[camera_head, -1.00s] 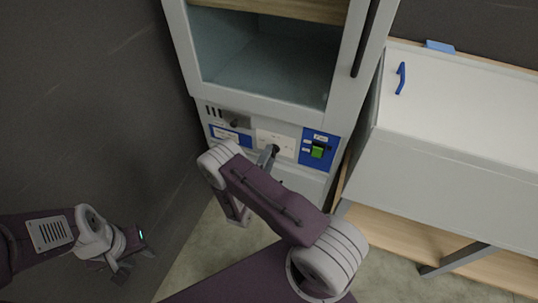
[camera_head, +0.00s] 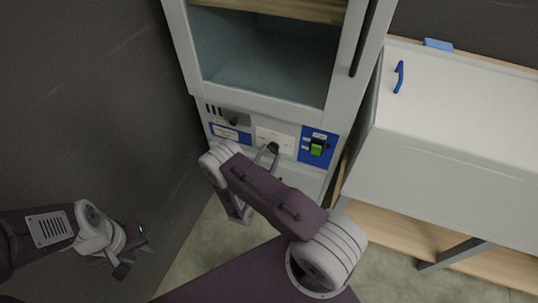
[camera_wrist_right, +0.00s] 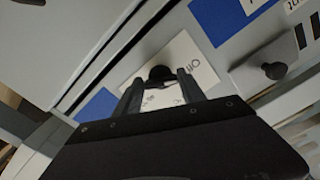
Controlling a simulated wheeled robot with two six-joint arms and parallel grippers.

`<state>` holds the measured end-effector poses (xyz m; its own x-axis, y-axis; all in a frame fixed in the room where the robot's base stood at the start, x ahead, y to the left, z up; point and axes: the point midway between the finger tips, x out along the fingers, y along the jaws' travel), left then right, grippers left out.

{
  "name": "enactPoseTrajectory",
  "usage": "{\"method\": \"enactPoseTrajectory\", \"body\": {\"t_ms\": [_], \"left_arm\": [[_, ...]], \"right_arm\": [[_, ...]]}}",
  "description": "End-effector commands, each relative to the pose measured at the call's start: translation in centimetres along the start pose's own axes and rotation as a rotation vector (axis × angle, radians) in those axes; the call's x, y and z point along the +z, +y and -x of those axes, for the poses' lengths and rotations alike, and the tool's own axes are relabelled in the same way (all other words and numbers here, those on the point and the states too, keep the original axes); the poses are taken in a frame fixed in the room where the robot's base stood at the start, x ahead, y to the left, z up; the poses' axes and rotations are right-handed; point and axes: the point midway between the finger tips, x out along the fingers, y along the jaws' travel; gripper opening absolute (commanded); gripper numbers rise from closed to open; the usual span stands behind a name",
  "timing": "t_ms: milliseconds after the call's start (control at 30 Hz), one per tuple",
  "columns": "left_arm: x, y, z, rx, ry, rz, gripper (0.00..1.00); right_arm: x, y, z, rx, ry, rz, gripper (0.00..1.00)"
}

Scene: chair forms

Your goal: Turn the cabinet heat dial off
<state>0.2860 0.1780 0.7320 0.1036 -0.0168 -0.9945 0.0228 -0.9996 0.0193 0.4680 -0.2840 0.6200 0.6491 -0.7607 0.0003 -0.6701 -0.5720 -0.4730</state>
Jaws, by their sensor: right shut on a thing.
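The heat dial (camera_head: 272,147) is a small black knob on a cream plate (camera_head: 265,136), in the middle of the cabinet's lower front panel. In the right wrist view the dial (camera_wrist_right: 160,73) sits between the tips of my right gripper (camera_wrist_right: 161,80), which is shut on it. The fingers hide part of the dial and plate, and I cannot read the dial's setting. In the head view my right gripper (camera_head: 268,153) reaches the dial from below. My left gripper (camera_head: 136,256) is open and empty at the lower left, away from the cabinet.
A green rocker switch (camera_head: 317,148) on a blue plate is right of the dial. A small dark knob (camera_head: 234,121) and vent slots are to its left; the knob also shows in the wrist view (camera_wrist_right: 274,70). A white box with a blue handle (camera_head: 399,77) stands at right.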

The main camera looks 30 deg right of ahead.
Motion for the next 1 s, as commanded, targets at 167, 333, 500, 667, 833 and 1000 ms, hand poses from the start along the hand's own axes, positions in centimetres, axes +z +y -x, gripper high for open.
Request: {"method": "enactPoseTrajectory", "body": {"t_ms": [167, 333, 500, 667, 833, 1000], "left_arm": [[0.00, 0.00, 0.04, 0.000, 0.000, 0.000, 0.36], [-0.01, 0.00, 0.06, 0.000, 0.000, 0.000, 0.36], [-0.01, 0.00, 0.07, 0.000, 0.000, 0.000, 0.36], [-0.01, 0.00, 0.07, 0.000, 0.000, 0.000, 0.36], [-0.01, 0.00, 0.07, 0.000, 0.000, 0.000, 0.36], [-0.01, 0.00, 0.08, 0.000, 0.000, 0.000, 0.36]], "right_arm": [[0.10, 0.16, 0.03, 0.002, -0.003, 0.086, 0.07], [0.11, 0.19, 0.04, 0.001, -0.004, 0.135, 0.07], [0.11, 0.21, 0.04, 0.001, -0.004, 0.158, 0.07], [0.11, 0.21, 0.04, 0.001, -0.004, 0.163, 0.07], [0.10, 0.22, 0.04, 0.001, -0.004, 0.163, 0.07], [0.08, 0.20, 0.04, 0.001, -0.003, 0.162, 0.69]]}}
